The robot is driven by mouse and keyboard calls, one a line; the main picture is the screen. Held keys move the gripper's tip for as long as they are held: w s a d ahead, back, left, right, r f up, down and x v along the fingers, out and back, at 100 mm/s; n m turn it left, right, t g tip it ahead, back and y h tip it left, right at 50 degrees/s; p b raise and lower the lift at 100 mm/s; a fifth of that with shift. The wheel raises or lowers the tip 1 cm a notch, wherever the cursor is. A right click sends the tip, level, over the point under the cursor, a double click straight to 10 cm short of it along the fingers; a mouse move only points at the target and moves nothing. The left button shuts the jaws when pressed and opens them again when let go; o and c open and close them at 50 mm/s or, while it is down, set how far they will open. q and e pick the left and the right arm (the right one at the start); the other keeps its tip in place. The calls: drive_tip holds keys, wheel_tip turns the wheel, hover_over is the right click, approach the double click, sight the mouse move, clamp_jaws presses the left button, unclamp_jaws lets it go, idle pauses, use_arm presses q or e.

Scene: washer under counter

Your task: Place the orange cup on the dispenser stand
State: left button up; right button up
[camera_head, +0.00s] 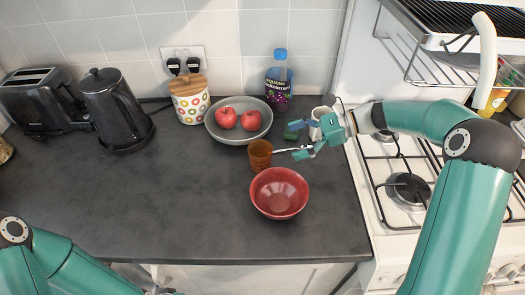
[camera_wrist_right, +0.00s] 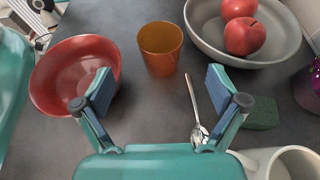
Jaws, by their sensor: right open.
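The orange cup (camera_head: 260,155) stands upright on the dark counter, just behind the red bowl. It also shows in the right wrist view (camera_wrist_right: 160,48), ahead of the fingers. My right gripper (camera_head: 298,145) is open and empty, a short way right of the cup and apart from it. Its two fingers (camera_wrist_right: 160,82) point toward the cup, with bare counter between. My left arm comes in at the lower left; only a sliver of what may be its gripper shows at the bottom edge. I cannot clearly make out a dispenser stand.
The red bowl (camera_head: 279,192) is close in front of the cup. A grey bowl with apples (camera_head: 238,120) is behind. A spoon (camera_wrist_right: 198,115), a green sponge (camera_wrist_right: 260,113) and a white mug (camera_wrist_right: 285,163) lie near the gripper.

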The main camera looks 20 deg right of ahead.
sight(261, 149)
drive_tip(key=p+x, duration=0.1)
drive_tip(key=x, duration=0.3)
drive_tip(key=shift+w+a, duration=0.15)
drive_tip(key=p+x, duration=0.1)
drive_tip(key=x, duration=0.3)
drive_tip(key=shift+a+p, duration=0.35)
drive_tip(key=shift+a, duration=0.05)
drive_tip(key=shift+w+a+f, duration=0.1)
drive_tip(key=shift+a+f, duration=0.1)
drive_tip(key=shift+c, duration=0.3)
drive_tip(key=c, duration=1.1)
drive_tip(key=shift+r, duration=0.1)
